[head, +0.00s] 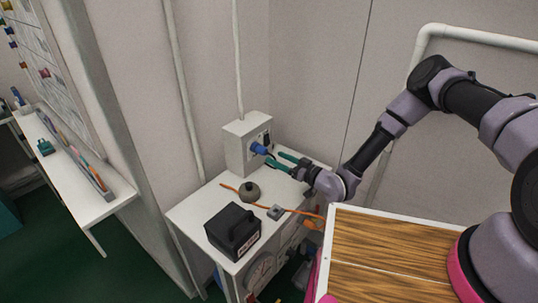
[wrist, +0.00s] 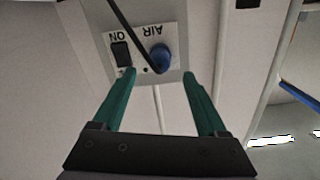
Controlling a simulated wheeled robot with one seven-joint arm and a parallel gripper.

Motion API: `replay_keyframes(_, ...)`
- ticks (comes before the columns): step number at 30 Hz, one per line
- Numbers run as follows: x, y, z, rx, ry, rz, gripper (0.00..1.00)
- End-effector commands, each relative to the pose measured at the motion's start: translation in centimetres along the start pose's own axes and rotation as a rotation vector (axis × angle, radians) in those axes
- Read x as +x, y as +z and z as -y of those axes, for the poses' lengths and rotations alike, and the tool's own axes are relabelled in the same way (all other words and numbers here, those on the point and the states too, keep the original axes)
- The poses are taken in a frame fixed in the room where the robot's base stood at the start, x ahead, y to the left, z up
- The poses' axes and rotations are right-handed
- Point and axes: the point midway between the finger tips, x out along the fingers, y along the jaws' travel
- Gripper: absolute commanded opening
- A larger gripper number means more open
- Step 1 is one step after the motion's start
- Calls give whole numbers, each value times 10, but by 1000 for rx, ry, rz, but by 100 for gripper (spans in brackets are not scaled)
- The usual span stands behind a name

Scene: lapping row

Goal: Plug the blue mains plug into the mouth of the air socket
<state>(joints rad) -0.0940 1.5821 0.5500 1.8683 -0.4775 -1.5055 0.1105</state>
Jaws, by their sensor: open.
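The blue mains plug (head: 258,148) sits against the front of the pale grey socket box (head: 240,146). In the wrist view the plug (wrist: 160,57) is at the mouth beside the AIR label (wrist: 159,30), its black cord crossing in front. Its pins and the mouth are hidden, and it looks seated there. My gripper (head: 275,158) is open, its green fingers just in front of the plug. In the wrist view my gripper (wrist: 158,73) shows its two fingers apart, one on each side below the plug, with nothing held between them.
A black switch (wrist: 121,53) marked ON is beside the plug on the same plate. On the white bench top (head: 192,214) are a black case (head: 232,231), a dark round weight (head: 249,191), a small grey block (head: 275,212) and an orange cord (head: 302,212).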

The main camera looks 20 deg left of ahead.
Motion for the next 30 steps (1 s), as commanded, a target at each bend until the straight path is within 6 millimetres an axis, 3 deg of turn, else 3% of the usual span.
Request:
replay_keyframes(3,-23,0,-1,4,3,0,75)
replay_keyframes(9,-42,0,0,1,1,-1,75)
replay_keyframes(30,-45,0,0,1,0,0,75)
